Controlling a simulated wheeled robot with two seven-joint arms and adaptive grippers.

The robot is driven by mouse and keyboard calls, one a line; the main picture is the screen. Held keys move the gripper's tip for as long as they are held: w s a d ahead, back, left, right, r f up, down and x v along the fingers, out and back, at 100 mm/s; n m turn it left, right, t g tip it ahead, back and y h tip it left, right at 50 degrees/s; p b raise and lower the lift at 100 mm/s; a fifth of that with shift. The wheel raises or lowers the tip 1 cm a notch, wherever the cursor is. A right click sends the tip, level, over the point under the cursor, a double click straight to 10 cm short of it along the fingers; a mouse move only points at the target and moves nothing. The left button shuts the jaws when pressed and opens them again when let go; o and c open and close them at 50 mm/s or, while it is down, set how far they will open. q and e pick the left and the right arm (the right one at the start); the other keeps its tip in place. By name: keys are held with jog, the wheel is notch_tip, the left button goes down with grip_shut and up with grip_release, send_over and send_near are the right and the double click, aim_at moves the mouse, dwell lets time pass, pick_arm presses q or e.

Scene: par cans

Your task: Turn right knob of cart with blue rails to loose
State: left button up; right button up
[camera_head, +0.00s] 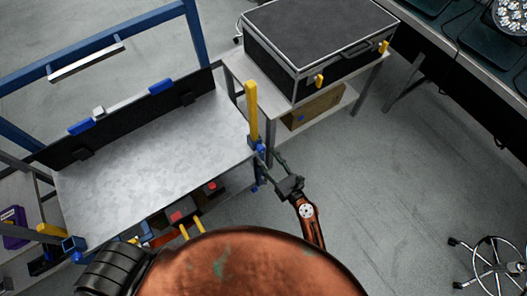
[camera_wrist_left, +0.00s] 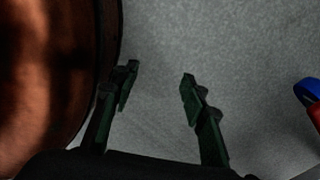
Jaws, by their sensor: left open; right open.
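The cart with blue rails (camera_head: 150,150) stands at the left in the head view, with a grey metal top. At its right corner is a yellow post (camera_head: 252,112) with a small blue knob-like part (camera_head: 257,146) at its foot. My right gripper (camera_head: 268,162) is open beside that corner, its fingers close to the blue part; I cannot tell whether they touch. The knob's turn position is too small to read. My left gripper (camera_wrist_left: 155,88) is open and empty over grey floor in the left wrist view; the head view does not show it.
A black case (camera_head: 318,45) with yellow latches sits on a grey table right of the cart. A wheeled stool (camera_head: 495,255) stands at the lower right. The floor between is clear. A blue and red part (camera_wrist_left: 310,95) shows at the left wrist view's right edge.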

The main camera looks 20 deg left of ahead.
aim_at(262, 152)
jog(key=shift+x, duration=1.6)
grip_shut()
